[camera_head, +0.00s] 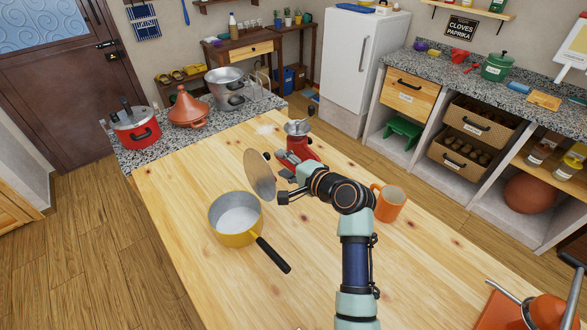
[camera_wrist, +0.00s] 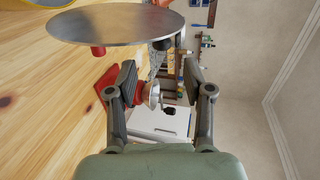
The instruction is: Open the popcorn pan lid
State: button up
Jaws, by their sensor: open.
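The yellow pan (camera_head: 237,222) sits on the wooden table with its black handle (camera_head: 273,255) pointing to the lower right. Its grey inside shows and looks empty. A round grey metal lid (camera_head: 260,175) stands tilted nearly upright at the pan's upper right, clear of the opening. I cannot tell what supports it. My gripper (camera_head: 284,187) is just right of the lid. In the wrist view the lid (camera_wrist: 115,25) lies ahead of my gripper (camera_wrist: 160,76), whose fingers are apart. Nothing is clearly held between them; any contact with the lid is unclear.
A red grinder (camera_head: 299,140) stands behind my gripper. An orange mug (camera_head: 390,203) stands right of my arm. A red pot (camera_head: 135,128), an orange tagine (camera_head: 187,110) and metal pots are on the granite counter at the back left. The table's front left is clear.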

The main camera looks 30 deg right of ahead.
jog(key=v, duration=0.4)
jog(key=shift+s+r, duration=0.1)
jog(key=s+a+f+n+g, duration=0.1)
jog(key=a+n, duration=0.2)
jog(key=a, duration=0.2)
jog(key=s+a+f+n, duration=0.2)
jog(key=a, duration=0.3)
jog(key=s+a+n+h, duration=0.4)
jog(key=s+a+n, duration=0.75)
jog(key=s, duration=0.55)
notch_tip(320, 180, up, 30)
jog(key=s+m+p, duration=0.1)
jog(key=p, duration=2.8)
jog(key=shift+s+a+g, duration=0.25)
jog(key=shift+a+g, duration=0.05)
jog(key=shift+a, duration=0.15)
